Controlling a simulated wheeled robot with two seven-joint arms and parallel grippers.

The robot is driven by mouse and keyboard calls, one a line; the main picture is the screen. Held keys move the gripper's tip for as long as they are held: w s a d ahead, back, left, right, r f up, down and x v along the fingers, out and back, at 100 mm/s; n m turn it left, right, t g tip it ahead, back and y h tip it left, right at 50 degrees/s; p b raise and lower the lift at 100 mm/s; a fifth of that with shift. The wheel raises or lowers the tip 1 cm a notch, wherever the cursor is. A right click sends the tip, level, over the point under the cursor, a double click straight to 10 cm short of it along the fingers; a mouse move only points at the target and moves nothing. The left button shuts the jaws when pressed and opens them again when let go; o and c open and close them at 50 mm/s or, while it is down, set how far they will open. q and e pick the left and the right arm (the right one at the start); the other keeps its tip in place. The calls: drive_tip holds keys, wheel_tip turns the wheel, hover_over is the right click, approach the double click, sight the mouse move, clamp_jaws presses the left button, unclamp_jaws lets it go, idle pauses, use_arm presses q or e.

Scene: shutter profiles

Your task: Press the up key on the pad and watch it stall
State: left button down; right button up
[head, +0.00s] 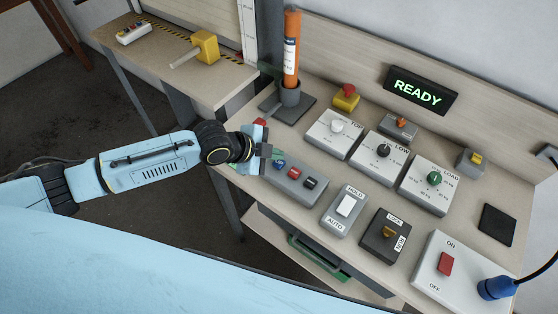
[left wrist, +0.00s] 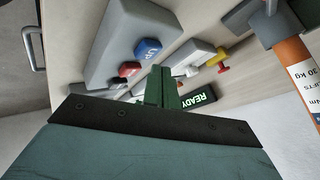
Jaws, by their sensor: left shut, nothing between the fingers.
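The grey pad (head: 296,188) lies near the desk's front left edge, with a blue key (head: 279,163), a red key (head: 294,172) and a black key (head: 311,183). In the left wrist view the blue key (left wrist: 148,48) bears white lettering that looks like UP. My left gripper (head: 274,153) is shut and empty beside the pad's blue-key end. In the left wrist view its green fingers (left wrist: 161,86) end close to the blue key; I cannot tell whether they touch it. The display (head: 420,91) reads READY in green. My right gripper is out of view.
An orange cylinder (head: 291,50) stands in a grey holder behind my left gripper. Dial boxes marked TOP (head: 331,132), LOW (head: 381,157) and LOAD (head: 430,184) stand behind the pad. A HOLD/AUTO switch (head: 345,207) sits right of it. A yellow tool (head: 203,45) lies on the side bench.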

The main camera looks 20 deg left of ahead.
sight(275, 163)
use_arm(q)
drive_tip(key=shift+f, duration=0.45)
drive_tip(key=shift+f+b, duration=0.5)
idle(0.6)
drive_tip(key=shift+r, duration=0.1)
drive_tip(key=shift+r+p, duration=0.85)
drive_tip(key=shift+p, duration=0.1)
wheel_tip(275, 163, up, 5)
drive_tip(key=p, duration=0.5)
